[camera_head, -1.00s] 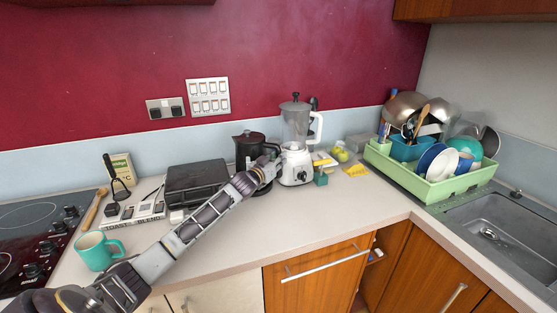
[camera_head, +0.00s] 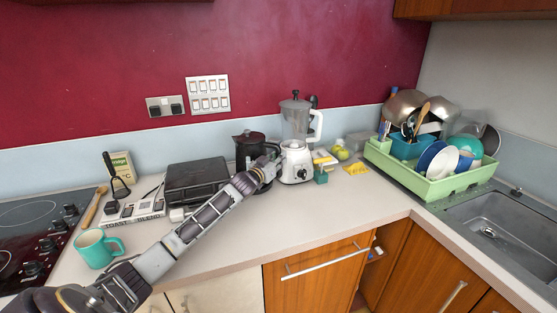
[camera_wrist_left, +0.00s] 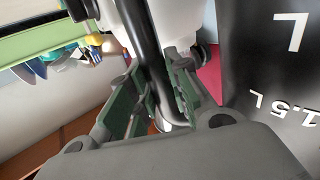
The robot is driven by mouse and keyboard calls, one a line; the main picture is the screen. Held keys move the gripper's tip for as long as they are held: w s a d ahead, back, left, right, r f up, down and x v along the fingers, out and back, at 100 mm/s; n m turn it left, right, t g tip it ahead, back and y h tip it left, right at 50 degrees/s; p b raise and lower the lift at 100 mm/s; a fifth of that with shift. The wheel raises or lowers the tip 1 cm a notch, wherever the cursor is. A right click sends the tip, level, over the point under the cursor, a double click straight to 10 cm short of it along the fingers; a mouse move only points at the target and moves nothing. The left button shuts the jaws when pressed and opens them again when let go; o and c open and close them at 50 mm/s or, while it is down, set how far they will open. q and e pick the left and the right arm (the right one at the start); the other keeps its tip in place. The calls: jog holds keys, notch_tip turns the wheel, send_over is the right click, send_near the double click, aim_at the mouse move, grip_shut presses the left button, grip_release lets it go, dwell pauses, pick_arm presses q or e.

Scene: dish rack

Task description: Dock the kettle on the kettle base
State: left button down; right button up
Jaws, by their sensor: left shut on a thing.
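The black kettle (camera_head: 248,147) stands upright on the counter, between the black toaster and the white blender. In the left wrist view its dark side (camera_wrist_left: 275,70), with white litre marks, fills the right. My left gripper (camera_head: 270,168) is at the kettle's right side. In the left wrist view the gripper (camera_wrist_left: 155,90) is shut on the kettle's dark handle (camera_wrist_left: 139,30), which runs between the green-padded fingers. My arm hides the kettle's lower part, and I cannot make out the kettle base or whether the kettle touches it. My right gripper is not in view.
The blender (camera_head: 297,150) stands close to the right of the gripper. The toaster (camera_head: 196,183) is to the left, a teal mug (camera_head: 94,249) nearer. A green dish rack (camera_head: 428,184) is at the right beside the sink. The front counter right of my arm is clear.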

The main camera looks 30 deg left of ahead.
pick_arm(q)
jog(key=c, duration=1.6)
grip_release()
jog(key=shift+r, duration=0.1)
jog(key=shift+c, duration=0.2)
jog(key=shift+f, duration=0.3)
jog(key=shift+s+a+r+p, duration=0.1)
jog(key=shift+s+p, duration=1.1)
jog(key=shift+s, duration=1.6)
jog(key=shift+s+a+r+p, duration=0.1)
jog(key=shift+s+p, duration=1.1)
jog(key=shift+s, duration=1.55)
jog(key=shift+r, duration=0.1)
notch_tip(320, 180, up, 9)
jog(key=p, duration=0.9)
jog(key=shift+r+p, duration=0.4)
jog(key=shift+p, duration=0.15)
